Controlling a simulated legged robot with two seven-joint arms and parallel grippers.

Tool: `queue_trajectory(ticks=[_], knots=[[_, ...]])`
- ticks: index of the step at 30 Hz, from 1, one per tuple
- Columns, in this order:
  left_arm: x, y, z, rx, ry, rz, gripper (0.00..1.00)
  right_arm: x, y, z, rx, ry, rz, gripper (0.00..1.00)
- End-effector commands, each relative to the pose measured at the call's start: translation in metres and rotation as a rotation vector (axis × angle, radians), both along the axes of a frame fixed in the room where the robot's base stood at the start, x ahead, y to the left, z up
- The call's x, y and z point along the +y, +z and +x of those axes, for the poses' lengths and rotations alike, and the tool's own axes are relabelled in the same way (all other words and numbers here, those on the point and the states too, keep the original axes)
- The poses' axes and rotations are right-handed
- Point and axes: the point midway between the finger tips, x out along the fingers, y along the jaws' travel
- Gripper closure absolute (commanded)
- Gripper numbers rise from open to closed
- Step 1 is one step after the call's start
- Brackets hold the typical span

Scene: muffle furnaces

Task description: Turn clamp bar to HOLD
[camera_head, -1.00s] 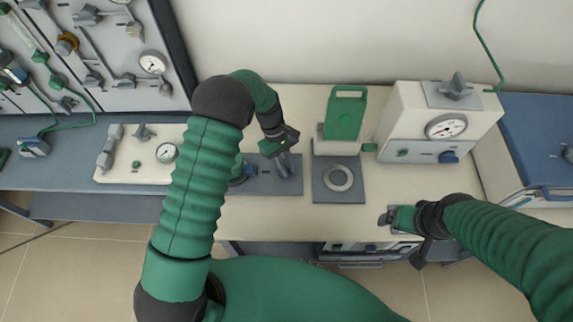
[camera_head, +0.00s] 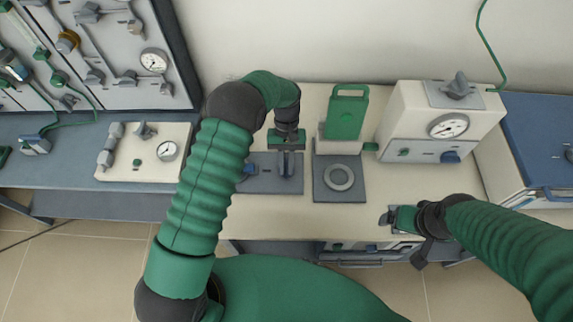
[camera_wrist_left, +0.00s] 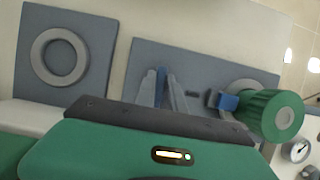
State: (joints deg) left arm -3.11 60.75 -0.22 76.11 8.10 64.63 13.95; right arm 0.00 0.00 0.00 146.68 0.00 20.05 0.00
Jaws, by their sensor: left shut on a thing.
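A dark grey plate (camera_head: 263,186) lies on the bench, left of the plate with the ring. My left gripper (camera_head: 287,172) points down over its right part, and it also shows in the left wrist view (camera_wrist_left: 168,90). Its fingers are shut on a narrow upright piece with a blue edge (camera_wrist_left: 160,84), which appears to be the clamp bar. The fingers hide most of it, and I cannot read any HOLD mark. A green knob with a blue block (camera_wrist_left: 270,112) is on the same plate, beside the fingers. My right gripper (camera_head: 388,218) is near the bench's front edge; its jaws are unclear.
A grey plate with a ring (camera_head: 340,178) and an upright green panel (camera_head: 346,112) stand just right of my left gripper. A white furnace box with a gauge (camera_head: 440,125) is farther right. A cream panel with a gauge (camera_head: 140,155) lies left.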

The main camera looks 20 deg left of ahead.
Motion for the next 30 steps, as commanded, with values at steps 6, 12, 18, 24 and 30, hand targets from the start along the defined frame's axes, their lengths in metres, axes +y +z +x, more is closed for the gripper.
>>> queue_trajectory(ticks=[6,12,18,24,30], knots=[[-0.001,0.0001,-0.0001,0.0,-0.016,-0.001,1.0,0.0,0.0,0.0,0.0,0.0,0.0,0.07],[-0.0009,0.0,-0.0005,0.001,-0.015,-0.001,1.0,0.0,0.0,0.0,0.0,0.0,0.0,0.07],[-0.0006,-0.0001,-0.0006,0.001,-0.014,-0.001,0.67,0.0,-0.0001,0.0,0.0,0.0,0.0,0.07],[-0.0001,-0.0003,-0.0005,0.002,-0.013,-0.001,0.65,0.0,-0.0001,0.0,0.0,0.0,0.0,0.07],[0.0008,0.0056,0.0028,0.0,-0.012,0.0,0.65,0.0,-0.0016,0.0,0.0,0.0,0.0,0.07]])
